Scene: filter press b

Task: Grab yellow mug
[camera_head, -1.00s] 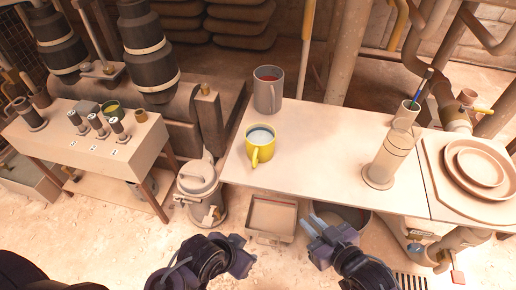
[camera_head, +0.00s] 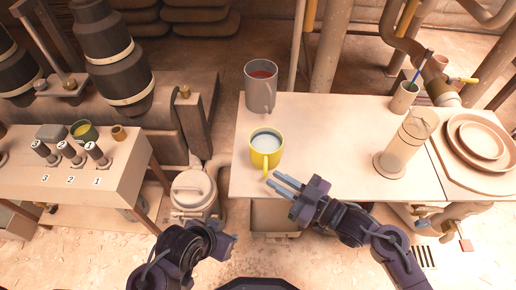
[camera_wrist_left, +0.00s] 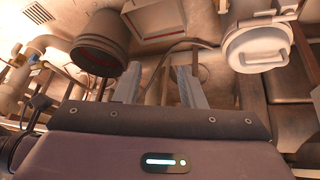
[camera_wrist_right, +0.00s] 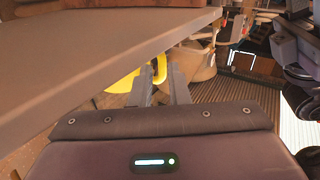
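The yellow mug (camera_head: 278,160) stands upright on the table, with pale liquid inside and its handle facing me. My right gripper (camera_head: 271,179) is close to the mug's handle, near the table's front edge. Its fingers are apart with a gap between them and hold nothing. In the right wrist view the fingers (camera_wrist_right: 162,82) point toward a yellow shape, the mug (camera_wrist_right: 123,83), partly hidden by the fingers and a pale slab. My left gripper (camera_head: 232,245) is low in front of the table, away from the mug. Its fingers (camera_wrist_left: 158,84) are wide open and empty.
A grey mug (camera_head: 260,92) with red contents stands behind the yellow mug. A clear cylinder (camera_head: 404,150), a pen cup (camera_head: 402,98) and stacked plates (camera_head: 480,155) are on the right. A numbered bench (camera_head: 75,195) is at left. The table's middle is clear.

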